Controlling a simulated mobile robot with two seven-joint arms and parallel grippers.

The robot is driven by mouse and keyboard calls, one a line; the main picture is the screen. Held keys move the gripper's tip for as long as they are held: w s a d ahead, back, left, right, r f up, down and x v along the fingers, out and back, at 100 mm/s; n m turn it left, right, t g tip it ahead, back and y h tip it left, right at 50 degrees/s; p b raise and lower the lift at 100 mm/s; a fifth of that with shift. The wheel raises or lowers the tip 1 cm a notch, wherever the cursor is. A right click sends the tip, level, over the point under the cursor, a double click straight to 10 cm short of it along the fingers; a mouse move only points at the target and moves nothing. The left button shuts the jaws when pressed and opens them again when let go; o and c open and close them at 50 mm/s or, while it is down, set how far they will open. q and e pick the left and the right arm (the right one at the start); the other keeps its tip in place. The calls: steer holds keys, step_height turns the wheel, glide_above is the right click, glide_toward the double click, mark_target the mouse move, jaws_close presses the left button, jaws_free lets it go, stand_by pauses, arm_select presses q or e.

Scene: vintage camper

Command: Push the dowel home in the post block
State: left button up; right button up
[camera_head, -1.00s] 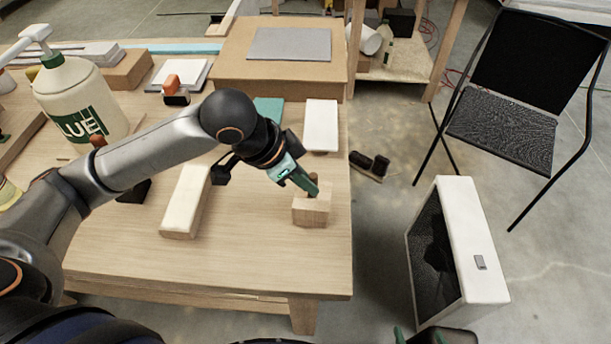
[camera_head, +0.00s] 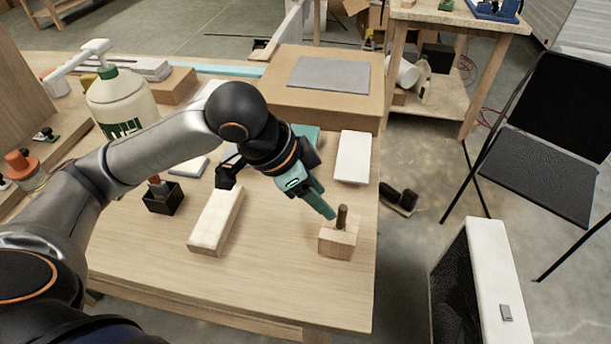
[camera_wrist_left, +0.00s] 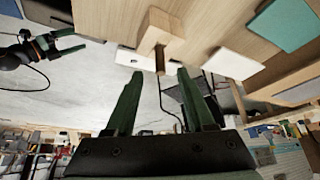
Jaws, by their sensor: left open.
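The post block (camera_head: 339,241) is a small light wood block near the right front corner of the table. The brown dowel (camera_head: 342,217) stands upright in its top, with a length showing above the block. My left gripper (camera_head: 331,214) is just left of the dowel, its green fingers pointing down at it. In the left wrist view the fingers (camera_wrist_left: 156,72) are apart and empty. The dowel (camera_wrist_left: 160,61) shows at the gap between their tips, with the block (camera_wrist_left: 160,32) beyond. My right gripper (camera_wrist_left: 65,42) shows at the left of that view, its green fingers apart.
A pale wood bar (camera_head: 216,220) and a black holder (camera_head: 162,198) lie left of the block. A white slab (camera_head: 352,157) and a cardboard box (camera_head: 325,90) are behind. A glue bottle (camera_head: 122,100) stands back left. The table's right edge is close to the block.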

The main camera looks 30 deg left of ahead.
arm_select(q)
steer(key=v, duration=0.6)
steer(key=shift+p, duration=0.3)
steer(key=shift+s, duration=0.1)
